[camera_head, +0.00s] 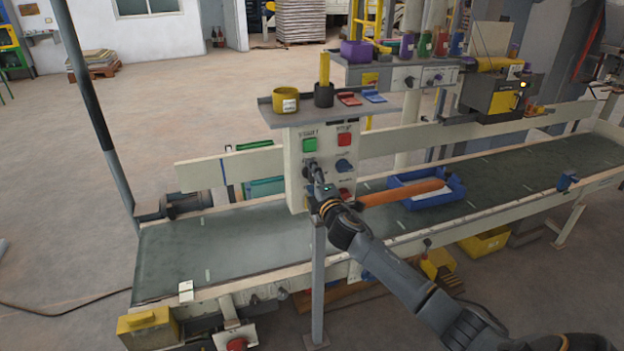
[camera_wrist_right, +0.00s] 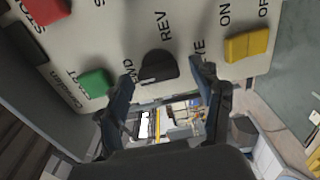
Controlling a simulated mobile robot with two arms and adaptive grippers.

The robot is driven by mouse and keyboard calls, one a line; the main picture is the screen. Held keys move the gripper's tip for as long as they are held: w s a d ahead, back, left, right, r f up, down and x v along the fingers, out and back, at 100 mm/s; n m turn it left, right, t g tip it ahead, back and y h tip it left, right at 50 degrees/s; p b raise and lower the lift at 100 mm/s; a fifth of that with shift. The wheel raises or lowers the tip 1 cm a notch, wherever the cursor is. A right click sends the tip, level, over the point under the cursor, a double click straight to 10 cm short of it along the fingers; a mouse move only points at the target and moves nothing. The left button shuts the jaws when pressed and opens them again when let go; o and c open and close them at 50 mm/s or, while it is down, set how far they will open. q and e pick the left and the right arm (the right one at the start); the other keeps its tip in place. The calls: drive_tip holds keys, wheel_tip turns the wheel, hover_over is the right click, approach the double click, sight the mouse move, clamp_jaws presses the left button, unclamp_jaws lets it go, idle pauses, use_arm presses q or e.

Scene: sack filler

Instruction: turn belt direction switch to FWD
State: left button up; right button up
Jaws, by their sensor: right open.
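The belt direction switch is a black knob (camera_wrist_right: 160,66) on the pale control panel (camera_wrist_right: 110,40), with lettering reading REV and FWD beside it in the right wrist view. I cannot tell which way it points. My right gripper (camera_wrist_right: 165,82) is open, with one finger on each side of the knob. Small gaps seem to show between fingers and knob; contact is unclear. In the head view my right gripper (camera_head: 313,178) is at the left column of the panel (camera_head: 296,180), below the green START button (camera_head: 309,145), and largely hides the switch. My left gripper is out of view.
Behind runs the conveyor belt (camera_head: 190,250) with a blue tray (camera_head: 450,196).

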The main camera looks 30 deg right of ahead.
drive_tip(key=v, duration=1.2)
idle(0.3)
wheel_tip(320, 180, down, 19)
drive_tip(key=s+d+m+g, duration=0.1)
drive_tip(key=s+m+g, duration=0.2)
drive_tip(key=g, duration=0.1)
drive_tip(key=s+a+f+m+g, duration=0.15)
drive_tip(key=s+f, duration=0.25)
drive_tip(key=f, duration=0.4)
drive_tip(key=s+a+f+m+g+y, duration=0.1)
drive_tip(key=s+f+g, duration=0.1)
drive_tip(key=s+f, duration=0.35)
drive_tip(key=s+a+f+m+g, duration=0.1)
drive_tip(key=s+f+m+g, duration=0.15)
drive_tip(key=f, duration=0.65)
drive_tip(key=s+a+f+m+g+y, duration=0.1)
drive_tip(key=s+a+f, duration=0.3)
drive_tip(key=s, duration=0.7)
drive_tip(key=s+a+f+m+g+y, duration=0.1)
drive_tip(key=s+a+f+m+g, duration=0.1)
drive_tip(key=s+a+f, duration=0.3)
drive_tip(key=s+a+f+m+g+y, duration=0.1)
drive_tip(key=s+a+f, duration=0.4)
drive_tip(key=s+f, duration=0.5)
drive_tip(key=s+m+g, duration=0.1)
drive_tip(key=s+g, duration=0.1)
drive_tip(key=s, duration=0.7)
drive_tip(key=shift+f+g, duration=0.3)
drive_tip(key=shift+f, duration=0.05)
